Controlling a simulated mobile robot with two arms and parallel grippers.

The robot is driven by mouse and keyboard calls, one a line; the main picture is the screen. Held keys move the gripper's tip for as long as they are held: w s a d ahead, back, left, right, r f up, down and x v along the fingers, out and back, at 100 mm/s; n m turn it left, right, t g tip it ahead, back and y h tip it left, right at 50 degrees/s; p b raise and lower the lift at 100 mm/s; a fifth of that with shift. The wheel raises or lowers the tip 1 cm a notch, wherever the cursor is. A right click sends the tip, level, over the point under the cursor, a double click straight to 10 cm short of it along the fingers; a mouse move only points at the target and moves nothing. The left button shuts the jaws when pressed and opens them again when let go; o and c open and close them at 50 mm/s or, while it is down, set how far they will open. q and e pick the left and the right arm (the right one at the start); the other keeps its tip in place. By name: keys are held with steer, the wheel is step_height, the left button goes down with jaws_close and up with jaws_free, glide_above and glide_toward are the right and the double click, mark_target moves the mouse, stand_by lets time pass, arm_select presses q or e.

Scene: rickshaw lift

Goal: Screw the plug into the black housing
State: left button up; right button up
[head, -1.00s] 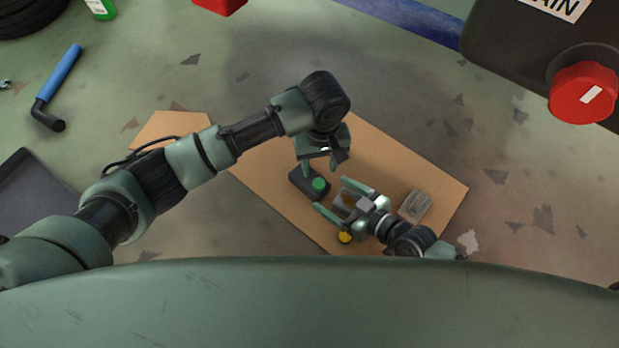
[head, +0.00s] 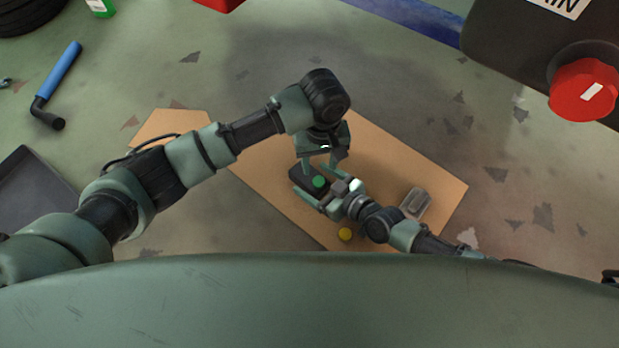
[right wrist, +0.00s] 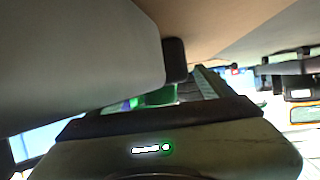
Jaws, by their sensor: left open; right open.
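The black housing (head: 306,179) lies on the cardboard sheet, with the round green plug (head: 319,182) at its right end. I cannot tell how deep the plug sits. My left gripper (head: 320,163) is open, pointing down at the far side of the housing; whether it touches is unclear. My right gripper (head: 311,178) is open, coming from the lower right, its fingers on either side of the plug and housing. In the right wrist view, a large grey finger covers the left, and the green plug (right wrist: 160,97) shows partly behind it.
A small grey tray (head: 415,203) stands to the right. A dark machine with a red knob (head: 583,90) hangs at upper right. A blue-handled tool (head: 58,75) lies far left.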

mark_target(318, 181)
jaws_close()
arm_select(q)
steer(key=m, duration=0.2)
steer(key=shift+w+d+r+m, duration=0.15)
steer(key=shift+d+r+m, duration=0.1)
steer(key=shift+d+m, duration=0.25)
steer(key=shift+m, duration=1.8)
steer(key=shift+a+f+m, duration=0.25)
steer(key=shift+a+m, duration=0.3)
steer(key=shift+m, duration=0.65)
steer(key=shift+f, duration=0.1)
steer(key=shift+f, duration=3.95)
steer(key=shift+c, duration=0.4)
